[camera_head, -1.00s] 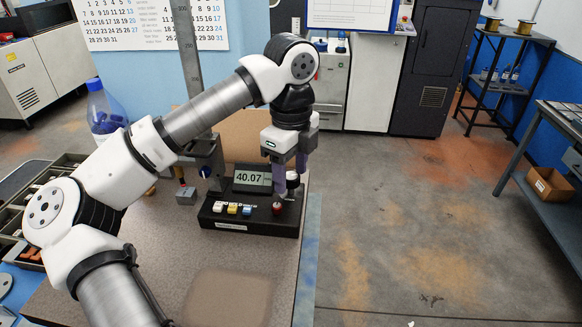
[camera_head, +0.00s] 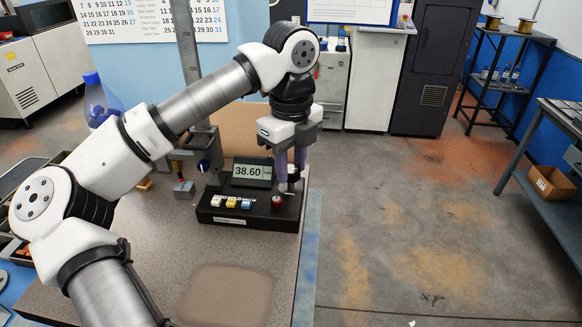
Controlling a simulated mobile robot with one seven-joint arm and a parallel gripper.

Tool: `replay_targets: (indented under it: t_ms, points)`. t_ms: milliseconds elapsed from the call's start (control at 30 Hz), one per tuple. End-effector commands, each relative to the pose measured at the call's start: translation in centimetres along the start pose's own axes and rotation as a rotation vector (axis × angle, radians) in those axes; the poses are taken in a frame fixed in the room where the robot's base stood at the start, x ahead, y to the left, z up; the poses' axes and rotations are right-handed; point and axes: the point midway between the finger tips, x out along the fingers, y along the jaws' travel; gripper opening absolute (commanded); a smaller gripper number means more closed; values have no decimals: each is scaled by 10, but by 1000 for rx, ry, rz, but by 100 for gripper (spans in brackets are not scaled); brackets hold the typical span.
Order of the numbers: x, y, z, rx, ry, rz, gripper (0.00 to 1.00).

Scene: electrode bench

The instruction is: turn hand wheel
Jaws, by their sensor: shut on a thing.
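A black bench instrument (camera_head: 231,216) stands on the table with a small display (camera_head: 252,172) that reads 38.60. My gripper (camera_head: 290,183) points down over its right end and is shut on the hand wheel (camera_head: 293,173), a small knob with a dark and pale body. The purple fingers stand on either side of it and hide part of it. A red button (camera_head: 277,201) sits just left of the fingers, with white, yellow and blue buttons (camera_head: 231,204) farther left.
A stand with a vertical scale column (camera_head: 187,60) rises behind the instrument, with a small grey block (camera_head: 184,190) at its left. A blue-capped bottle (camera_head: 100,100) stands at the far left. The table front (camera_head: 225,290) is clear.

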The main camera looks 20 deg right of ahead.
Motion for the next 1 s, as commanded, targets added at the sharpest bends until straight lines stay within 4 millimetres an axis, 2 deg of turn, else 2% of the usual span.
replay_targets:
  t_ms: [1000]
  points:
    - [0,0,0,957,-1,0,8]
